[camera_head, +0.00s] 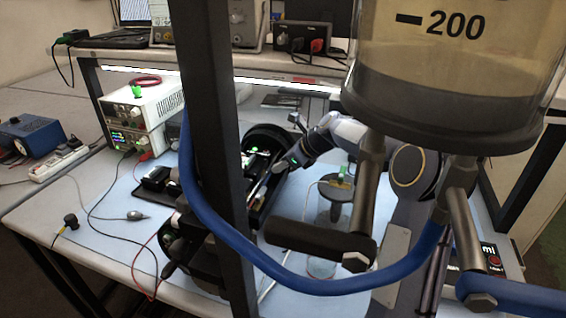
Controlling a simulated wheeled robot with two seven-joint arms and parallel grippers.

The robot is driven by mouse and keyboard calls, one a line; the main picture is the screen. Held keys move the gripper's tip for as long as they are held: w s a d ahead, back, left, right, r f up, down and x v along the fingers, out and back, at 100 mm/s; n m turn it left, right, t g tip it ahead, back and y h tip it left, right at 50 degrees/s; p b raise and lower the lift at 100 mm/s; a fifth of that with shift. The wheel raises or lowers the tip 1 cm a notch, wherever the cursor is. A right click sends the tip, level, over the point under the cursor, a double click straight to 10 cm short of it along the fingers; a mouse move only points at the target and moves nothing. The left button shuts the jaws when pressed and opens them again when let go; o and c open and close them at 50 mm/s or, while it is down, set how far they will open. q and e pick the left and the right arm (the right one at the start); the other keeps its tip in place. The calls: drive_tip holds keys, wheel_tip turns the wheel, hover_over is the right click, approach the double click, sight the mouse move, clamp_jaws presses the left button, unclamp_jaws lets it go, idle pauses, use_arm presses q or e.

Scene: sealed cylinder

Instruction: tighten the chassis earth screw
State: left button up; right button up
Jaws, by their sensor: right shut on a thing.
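My right gripper (281,169) is at the end of the pale arm that comes in from the right. It reaches over a dark, open-topped housing (268,138) on the blue bench mat. It is shut on a thin, light-coloured tool-like piece (262,183), which slants down to the left; its lower end is unclear. The earth screw cannot be made out. The black post and blue hose hide part of the housing. I do not make out my left gripper.
A large clear cylinder (455,60) marked 200, a black post (215,130) and a blue hose (300,284) block the foreground. Cables cross the left bench.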

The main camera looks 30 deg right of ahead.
drive_tip(key=o, duration=1)
drive_tip(key=v, duration=0.7)
drive_tip(key=shift+s+r, duration=0.25)
drive_tip(key=shift+r, duration=0.05)
drive_tip(key=shift+d, duration=0.15)
